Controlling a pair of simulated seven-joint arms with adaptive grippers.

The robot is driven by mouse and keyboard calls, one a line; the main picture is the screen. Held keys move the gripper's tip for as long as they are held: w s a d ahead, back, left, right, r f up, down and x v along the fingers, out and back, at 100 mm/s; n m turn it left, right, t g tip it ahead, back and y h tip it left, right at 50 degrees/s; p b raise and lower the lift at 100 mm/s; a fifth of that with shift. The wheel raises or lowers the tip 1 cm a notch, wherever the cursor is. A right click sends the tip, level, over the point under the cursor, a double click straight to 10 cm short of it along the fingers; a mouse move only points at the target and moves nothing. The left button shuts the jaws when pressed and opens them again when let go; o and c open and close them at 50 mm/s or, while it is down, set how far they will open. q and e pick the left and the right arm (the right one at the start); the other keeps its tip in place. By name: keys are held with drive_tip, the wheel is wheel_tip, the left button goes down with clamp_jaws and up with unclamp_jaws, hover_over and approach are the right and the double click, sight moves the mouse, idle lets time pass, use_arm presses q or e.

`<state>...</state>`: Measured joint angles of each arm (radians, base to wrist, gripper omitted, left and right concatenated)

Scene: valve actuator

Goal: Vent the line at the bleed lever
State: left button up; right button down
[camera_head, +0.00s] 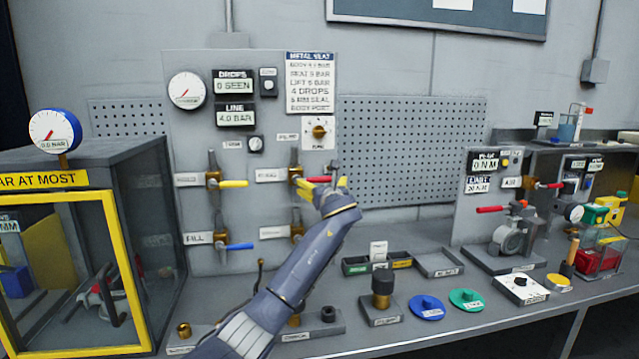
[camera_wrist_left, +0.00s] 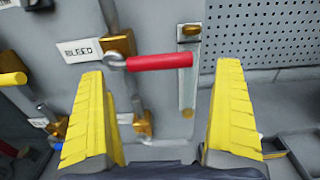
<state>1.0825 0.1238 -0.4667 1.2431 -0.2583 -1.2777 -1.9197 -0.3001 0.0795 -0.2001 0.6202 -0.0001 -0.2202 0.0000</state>
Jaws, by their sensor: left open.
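The bleed lever has a red handle lying level and pointing right from a brass valve; it shows in the left wrist view (camera_wrist_left: 160,62) beside a BLEED label (camera_wrist_left: 82,48). In the head view the red handle (camera_head: 308,184) is partly covered by my gripper. My left gripper (camera_head: 335,186) is open in front of it. In the left wrist view its two yellow fingers (camera_wrist_left: 160,75) stand apart on either side of the handle, and neither visibly touches it. My right gripper is not in view.
A yellow lever (camera_head: 233,184) is to the left, and a blue lever (camera_head: 240,246) is below. The line display (camera_head: 236,115) reads 4.0 BAR. Pegboard (camera_head: 410,150) is to the right. The bench holds small trays (camera_head: 440,262) and a blue disc (camera_head: 427,307).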

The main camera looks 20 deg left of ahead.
sight(320, 182)
use_arm(q)
drive_tip(key=shift+x, duration=2.05)
drive_tip(key=shift+f, duration=0.15)
drive_tip(key=c, duration=1.6)
